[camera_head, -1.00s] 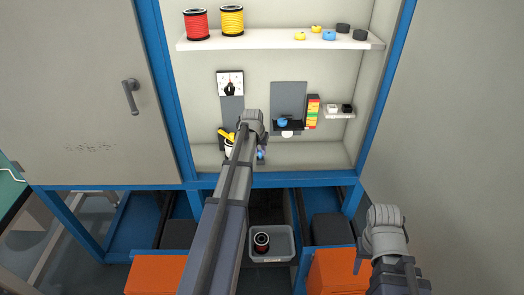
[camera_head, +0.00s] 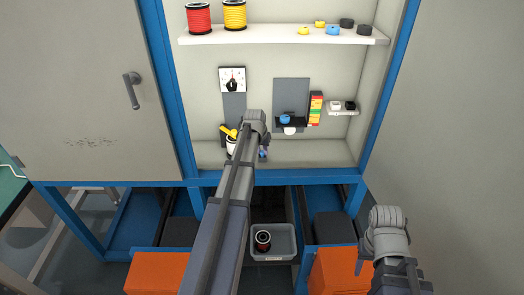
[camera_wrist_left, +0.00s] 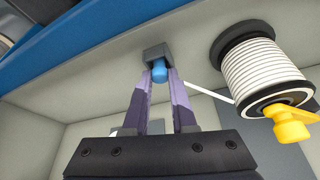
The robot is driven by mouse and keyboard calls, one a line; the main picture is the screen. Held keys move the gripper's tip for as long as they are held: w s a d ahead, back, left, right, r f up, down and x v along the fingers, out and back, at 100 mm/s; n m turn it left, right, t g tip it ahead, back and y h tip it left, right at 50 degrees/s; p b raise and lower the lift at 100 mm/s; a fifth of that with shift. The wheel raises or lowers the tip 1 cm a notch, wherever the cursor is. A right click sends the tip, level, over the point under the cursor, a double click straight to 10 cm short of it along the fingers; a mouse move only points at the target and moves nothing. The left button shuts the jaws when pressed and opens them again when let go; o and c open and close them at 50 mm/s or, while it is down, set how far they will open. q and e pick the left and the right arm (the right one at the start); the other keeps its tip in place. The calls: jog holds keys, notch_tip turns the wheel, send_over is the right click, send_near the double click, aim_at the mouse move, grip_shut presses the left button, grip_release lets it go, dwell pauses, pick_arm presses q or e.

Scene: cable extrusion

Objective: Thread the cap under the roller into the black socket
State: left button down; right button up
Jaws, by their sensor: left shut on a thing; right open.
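The blue cap (camera_wrist_left: 160,70) is between the tips of my left gripper (camera_wrist_left: 161,77) in the left wrist view, and the gripper is shut on it. The cap's far end meets a dark grey block with an opening, which looks like the black socket (camera_wrist_left: 157,52); how deep it sits is hidden. A white cable (camera_wrist_left: 209,92) runs from near the cap to a white spool (camera_wrist_left: 262,72) with a yellow crank (camera_wrist_left: 292,123). In the head view the left arm hides most of this area. My right gripper (camera_head: 363,252) is open, low at right, mostly hidden by its wrist. I cannot make out a separate roller.
A dial (camera_head: 232,80) and a small bracket with a blue piece (camera_head: 286,119) are on the cabinet's back wall. A shelf (camera_head: 280,34) above holds spools and small rings. A grey bin (camera_head: 272,242) with a spool stands below. The cabinet's blue frame (camera_head: 385,90) borders the opening.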

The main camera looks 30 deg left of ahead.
pick_arm(q)
jog(key=shift+f, duration=0.1)
jog(key=c, duration=0.7)
grip_release()
jog(key=shift+o, duration=0.2)
jog(key=p+v, duration=0.7)
jog(key=shift+s+r, duration=0.2)
jog(key=shift+r, duration=0.2)
jog(key=shift+o, duration=0.2)
jog(key=o, duration=0.6)
jog(key=shift+d+r+p, duration=0.1)
jog(key=shift+r+p, duration=0.05)
jog(key=shift+p, duration=0.15)
